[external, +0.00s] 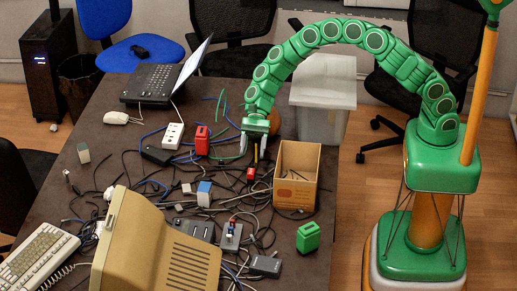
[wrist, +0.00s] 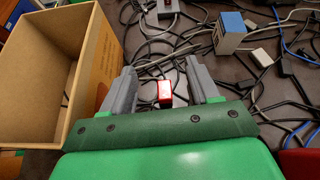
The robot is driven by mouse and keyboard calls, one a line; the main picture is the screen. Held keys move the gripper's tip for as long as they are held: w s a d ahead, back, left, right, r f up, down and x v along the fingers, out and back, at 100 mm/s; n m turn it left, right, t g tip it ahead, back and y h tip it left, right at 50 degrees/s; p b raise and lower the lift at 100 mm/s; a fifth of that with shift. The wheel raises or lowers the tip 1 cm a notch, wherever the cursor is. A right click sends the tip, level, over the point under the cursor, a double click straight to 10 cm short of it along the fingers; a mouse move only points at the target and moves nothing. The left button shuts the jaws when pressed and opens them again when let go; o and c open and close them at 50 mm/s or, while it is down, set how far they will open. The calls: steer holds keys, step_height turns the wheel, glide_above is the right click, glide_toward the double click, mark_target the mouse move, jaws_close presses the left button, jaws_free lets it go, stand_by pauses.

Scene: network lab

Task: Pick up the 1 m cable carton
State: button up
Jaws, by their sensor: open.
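No label can be read, so I cannot tell which small carton is the 1 m cable carton. A red carton (external: 202,141) stands left of my gripper (external: 254,150). A blue-and-white carton (external: 204,194) stands nearer the camera; it also shows in the wrist view (wrist: 230,34). A green carton (external: 308,237) stands at the table's right edge. A small white-and-green carton (external: 83,153) stands at the left. My gripper is open and empty above the table. In the wrist view a small red object (wrist: 165,94) shows between its fingers (wrist: 163,88), apart from them.
An open cardboard box (external: 297,178) stands just right of my gripper and fills the left of the wrist view (wrist: 50,80). Tangled cables and adapters cover the table (external: 125,95). A beige monitor (external: 155,245), keyboard (external: 38,255) and laptop (external: 165,80) stand around them.

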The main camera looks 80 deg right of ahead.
steer(key=shift+o, duration=0.8)
steer(key=shift+m+t, duration=0.4)
steer(key=shift+m, duration=0.3)
steer(key=w+f, duration=0.1)
steer(key=w, duration=0.1)
steer(key=w+f, duration=0.1)
steer(key=w, duration=0.2)
steer(key=w+f, duration=0.1)
steer(key=w, duration=0.2)
steer(key=shift+a+f, duration=0.1)
steer(key=shift+f, duration=0.15)
steer(key=y, duration=0.1)
glide_toward(203, 201)
steer(key=shift+s+d+f, duration=0.1)
steer(key=shift+s+d, duration=0.05)
steer(key=shift+d, duration=0.85)
steer(key=shift+x, duration=0.75)
steer(key=shift+r+x, duration=0.2)
steer(key=shift+x, duration=1.65)
steer(key=shift+r+x, duration=0.25)
steer(key=shift+x, duration=1.6)
steer(key=shift+a, duration=0.2)
